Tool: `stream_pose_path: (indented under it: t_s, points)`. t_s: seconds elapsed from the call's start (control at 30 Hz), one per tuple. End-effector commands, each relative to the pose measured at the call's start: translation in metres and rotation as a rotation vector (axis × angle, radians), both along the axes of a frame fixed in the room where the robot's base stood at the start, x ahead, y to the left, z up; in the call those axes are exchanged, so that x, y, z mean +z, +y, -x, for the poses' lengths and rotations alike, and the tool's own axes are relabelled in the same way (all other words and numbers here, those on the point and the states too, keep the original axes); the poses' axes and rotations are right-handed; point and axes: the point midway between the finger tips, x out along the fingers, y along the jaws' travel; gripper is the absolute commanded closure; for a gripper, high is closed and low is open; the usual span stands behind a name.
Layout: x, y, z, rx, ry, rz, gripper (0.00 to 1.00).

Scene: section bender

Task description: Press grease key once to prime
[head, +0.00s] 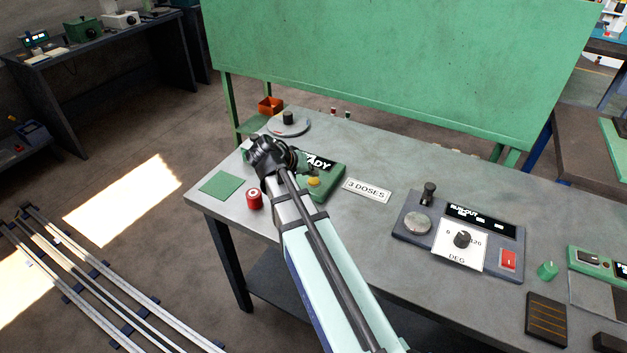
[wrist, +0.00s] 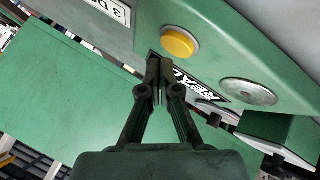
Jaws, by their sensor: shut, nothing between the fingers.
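A green box (head: 330,178) on the grey bench bears a yellow round button (head: 314,182), a dark display ending in "ADY" (head: 318,162) and, in the wrist view, a round metal disc (wrist: 248,92). A "3 DOSES" label (head: 367,190) lies to its right. My gripper (head: 280,160) is over the left end of the box and hides part of it and its display. In the wrist view my gripper (wrist: 158,68) is shut and empty, with its tips beside the display and close to the yellow button (wrist: 180,42). Whether they touch the box cannot be told.
A red round button (head: 254,199) and a green pad (head: 219,184) are left of my arm. A turntable-like disc (head: 289,124) stands behind. A grey control panel (head: 458,240) with a dial and red switch is to the right. A large green board (head: 400,60) rises behind the bench.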

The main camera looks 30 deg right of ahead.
Motion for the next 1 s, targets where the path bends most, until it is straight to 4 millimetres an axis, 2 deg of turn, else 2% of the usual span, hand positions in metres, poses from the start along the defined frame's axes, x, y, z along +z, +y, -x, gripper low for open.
stream_pose_path:
  t_s: [0.17,0.6,1.0]
  points:
    - [0.008,0.000,0.000,0.000,-0.001,0.000,1.00]
    - [0.047,0.000,0.000,0.000,0.000,0.000,1.00]
    - [0.050,0.000,0.000,0.000,0.000,0.000,1.00]
